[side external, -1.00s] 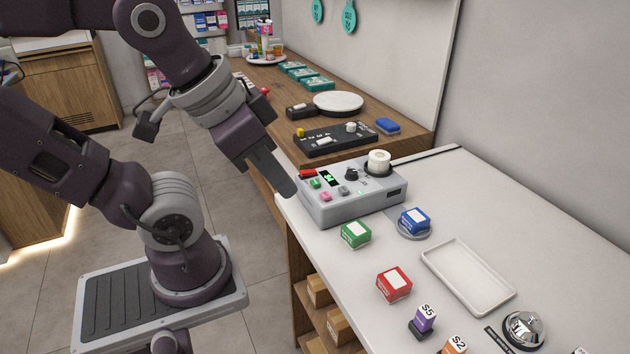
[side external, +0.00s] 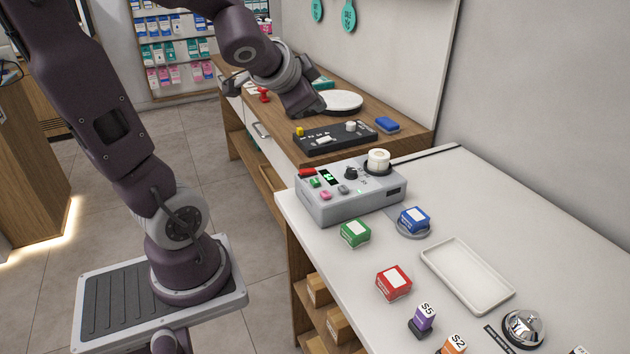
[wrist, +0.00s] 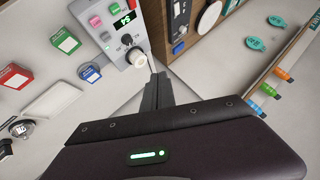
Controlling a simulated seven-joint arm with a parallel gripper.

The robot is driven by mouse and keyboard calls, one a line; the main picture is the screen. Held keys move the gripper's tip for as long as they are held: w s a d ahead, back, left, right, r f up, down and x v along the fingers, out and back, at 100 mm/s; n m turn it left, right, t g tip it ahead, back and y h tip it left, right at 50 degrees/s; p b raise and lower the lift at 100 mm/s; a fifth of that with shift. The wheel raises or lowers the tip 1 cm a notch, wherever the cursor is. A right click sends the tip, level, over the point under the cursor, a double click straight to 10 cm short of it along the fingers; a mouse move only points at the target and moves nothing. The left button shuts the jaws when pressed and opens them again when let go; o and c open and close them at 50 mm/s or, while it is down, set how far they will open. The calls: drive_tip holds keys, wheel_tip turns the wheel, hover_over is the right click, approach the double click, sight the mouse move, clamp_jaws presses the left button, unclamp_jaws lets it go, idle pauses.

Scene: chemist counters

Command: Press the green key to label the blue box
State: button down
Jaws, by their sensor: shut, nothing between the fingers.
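The grey labelling machine (side external: 350,205) stands on the white counter. Its green key (side external: 315,183) sits beside a small lit screen (side external: 329,177), above two pink keys (side external: 334,195). The blue box (side external: 414,220), with a white patch on top, rests on a round grey pad (side external: 412,234) right of the machine; the box also shows in the wrist view (wrist: 90,74). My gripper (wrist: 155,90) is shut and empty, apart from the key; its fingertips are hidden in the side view.
A green box (side external: 355,233), a red box (side external: 393,283), a white tray (side external: 467,277) and a bell (side external: 524,328) stand on the white counter. A black panel (side external: 335,138) and a white disc (side external: 341,102) lie on the wooden counter behind.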

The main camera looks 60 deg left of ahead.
drive_tip(key=w+a+f+m+h, duration=0.1)
drive_tip(key=w+a+f+m, duration=0.25)
drive_tip(key=a+f, duration=0.2)
drive_tip(key=m+h, duration=0.3)
drive_tip(key=h, duration=0.1)
hover_over(311, 187)
wheel_tip(311, 187, down, 4)
drive_tip(key=shift+f+t, duration=0.2)
drive_tip(key=shift+t, duration=0.1)
drive_tip(key=shift+f, duration=4.4)
drive_tip(key=shift+f, duration=0.1)
drive_tip(key=shift+f, duration=0.3)
